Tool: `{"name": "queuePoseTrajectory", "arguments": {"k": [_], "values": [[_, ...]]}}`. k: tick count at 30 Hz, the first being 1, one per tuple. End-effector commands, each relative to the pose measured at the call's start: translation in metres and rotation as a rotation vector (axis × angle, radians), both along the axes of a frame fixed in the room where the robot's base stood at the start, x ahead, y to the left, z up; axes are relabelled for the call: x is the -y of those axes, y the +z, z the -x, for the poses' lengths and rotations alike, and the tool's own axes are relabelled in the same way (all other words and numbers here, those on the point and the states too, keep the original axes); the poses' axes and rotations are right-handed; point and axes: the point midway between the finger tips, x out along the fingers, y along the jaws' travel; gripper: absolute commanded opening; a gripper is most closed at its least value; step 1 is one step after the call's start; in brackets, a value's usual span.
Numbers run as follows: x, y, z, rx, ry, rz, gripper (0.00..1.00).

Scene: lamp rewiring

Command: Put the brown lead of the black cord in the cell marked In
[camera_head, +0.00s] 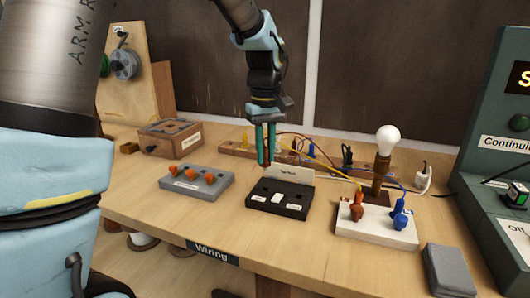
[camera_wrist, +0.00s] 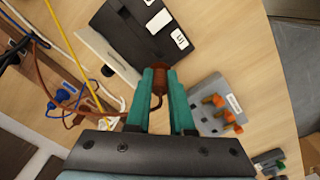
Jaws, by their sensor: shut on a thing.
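My gripper (camera_head: 265,163) has teal fingers pointing down and is shut on the brown lead (camera_wrist: 158,84). In the wrist view my gripper (camera_wrist: 165,72) holds it between the fingers, and brown wire curves away to the left. The black terminal block (camera_head: 279,212) lies on the table just below and right of the fingertips. It has dark cells, a white part in the middle and small white labels along its front. It also shows in the wrist view (camera_wrist: 122,20), beyond the fingertips. The lead appears above the block; whether it touches a cell cannot be told.
A grey block (camera_head: 182,189) with several orange levers stands left of the black block. A white card (camera_head: 290,172) stands behind it. Loose wires cross behind. The front table edge is clear.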

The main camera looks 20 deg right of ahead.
Motion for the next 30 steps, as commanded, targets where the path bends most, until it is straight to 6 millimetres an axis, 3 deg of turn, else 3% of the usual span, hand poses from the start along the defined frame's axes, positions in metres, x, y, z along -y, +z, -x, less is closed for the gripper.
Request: {"name": "queuePoseTrajectory", "arguments": {"k": [24, 30], "values": [[0.0, -0.055, 0.0, -0.001, 0.0, -0.001, 0.0], [0.0, -0.062, 0.0, -0.001, 0.0, -0.001, 0.0]]}}
